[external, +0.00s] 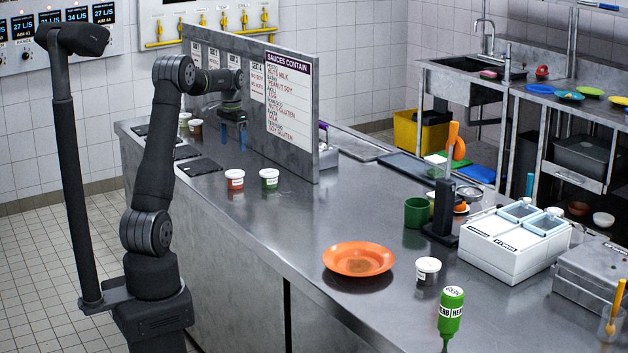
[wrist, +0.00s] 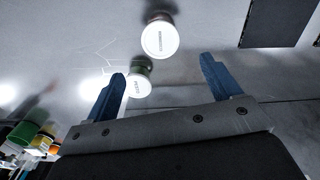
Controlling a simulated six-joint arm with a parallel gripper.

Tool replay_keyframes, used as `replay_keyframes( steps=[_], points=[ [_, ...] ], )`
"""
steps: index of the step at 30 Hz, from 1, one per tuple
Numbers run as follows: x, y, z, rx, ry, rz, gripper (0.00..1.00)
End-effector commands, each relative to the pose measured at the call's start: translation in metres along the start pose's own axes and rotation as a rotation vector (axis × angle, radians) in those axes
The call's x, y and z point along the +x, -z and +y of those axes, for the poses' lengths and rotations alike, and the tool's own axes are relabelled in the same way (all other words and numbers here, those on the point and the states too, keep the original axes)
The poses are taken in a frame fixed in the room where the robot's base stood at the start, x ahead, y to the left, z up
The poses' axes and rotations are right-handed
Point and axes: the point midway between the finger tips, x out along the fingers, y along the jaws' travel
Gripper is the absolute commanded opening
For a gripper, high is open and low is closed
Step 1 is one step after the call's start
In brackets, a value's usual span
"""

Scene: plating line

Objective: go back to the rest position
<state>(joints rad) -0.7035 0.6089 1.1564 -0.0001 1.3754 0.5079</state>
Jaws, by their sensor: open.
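My gripper (external: 234,133) is raised above the far left part of the steel counter, in front of the sauce board, with its blue fingers pointing down. In the wrist view my gripper (wrist: 162,88) shows two blue fingers spread wide apart with nothing between them. Two lidded sauce cups, a red one (external: 235,180) and a green one (external: 269,180), stand on the counter to the right of and below my gripper in the external view. Two white-lidded cups also show beyond the fingertips in the wrist view, a nearer one (wrist: 139,87) and a farther one (wrist: 160,39).
The sauce board (external: 290,105) stands upright on the counter close to my gripper. Two more cups (external: 195,127) stand behind my arm. An orange plate (external: 359,259), a white-lidded cup (external: 428,271), a green bottle (external: 450,312) and a white box (external: 514,245) stand to the right.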

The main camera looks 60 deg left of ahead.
Motion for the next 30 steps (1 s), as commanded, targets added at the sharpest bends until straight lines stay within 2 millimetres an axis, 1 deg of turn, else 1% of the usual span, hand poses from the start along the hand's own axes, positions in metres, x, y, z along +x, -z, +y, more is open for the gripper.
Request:
replay_keyframes(
  steps=[3,11,14,17,20,30],
  points=[
    [-0.005,0.000,0.000,0.000,0.000,-0.001,0.82],
    [-0.005,0.000,0.000,0.000,-0.001,-0.001,0.82],
    [-0.003,0.000,0.000,0.000,-0.001,-0.001,0.82],
    [0.005,0.000,0.000,0.000,-0.001,-0.002,0.82],
    [0.020,0.000,0.000,0.000,-0.002,-0.004,0.82],
    [0.087,-0.001,0.000,0.000,-0.002,-0.004,0.82]
  ],
)
